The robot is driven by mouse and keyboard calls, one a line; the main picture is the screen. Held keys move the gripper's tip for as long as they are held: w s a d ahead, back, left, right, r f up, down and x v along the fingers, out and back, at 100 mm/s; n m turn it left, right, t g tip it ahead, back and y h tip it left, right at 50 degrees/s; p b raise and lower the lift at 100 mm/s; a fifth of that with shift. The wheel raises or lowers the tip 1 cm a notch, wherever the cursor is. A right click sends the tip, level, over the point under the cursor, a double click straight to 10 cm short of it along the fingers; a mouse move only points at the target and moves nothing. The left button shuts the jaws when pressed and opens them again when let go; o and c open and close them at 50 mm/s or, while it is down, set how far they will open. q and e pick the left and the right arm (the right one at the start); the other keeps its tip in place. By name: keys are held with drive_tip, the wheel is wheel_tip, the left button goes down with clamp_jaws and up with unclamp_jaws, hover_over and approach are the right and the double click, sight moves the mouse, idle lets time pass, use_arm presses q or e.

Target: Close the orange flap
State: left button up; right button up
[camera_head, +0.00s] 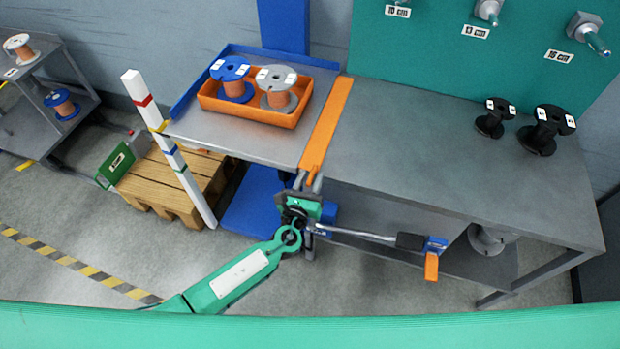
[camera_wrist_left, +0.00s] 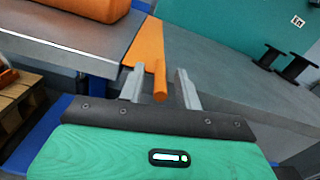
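The orange flap (camera_head: 328,120) is a long narrow strip between the left tray table and the grey table. Its rod-like front end (camera_head: 312,176) points toward me. In the left wrist view the flap (camera_wrist_left: 146,45) runs away from me, and its rod end (camera_wrist_left: 160,84) lies between my fingers. My left gripper (camera_head: 309,183) is at the front end of the flap. Its two grey fingers (camera_wrist_left: 160,88) stand apart on either side of the rod, with gaps visible, so it is open. My right gripper is not in view.
An orange bin (camera_head: 255,112) with a blue and a grey spool stands on the left table. Two black spools (camera_head: 545,130) stand on the right table (camera_head: 430,140). A lever with an orange end (camera_head: 431,266) projects below the front edge. A striped post (camera_head: 168,150) stands left.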

use_arm(q)
drive_tip(key=shift+c, duration=0.2)
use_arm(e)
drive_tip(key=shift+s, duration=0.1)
use_arm(q)
drive_tip(key=c, duration=0.7)
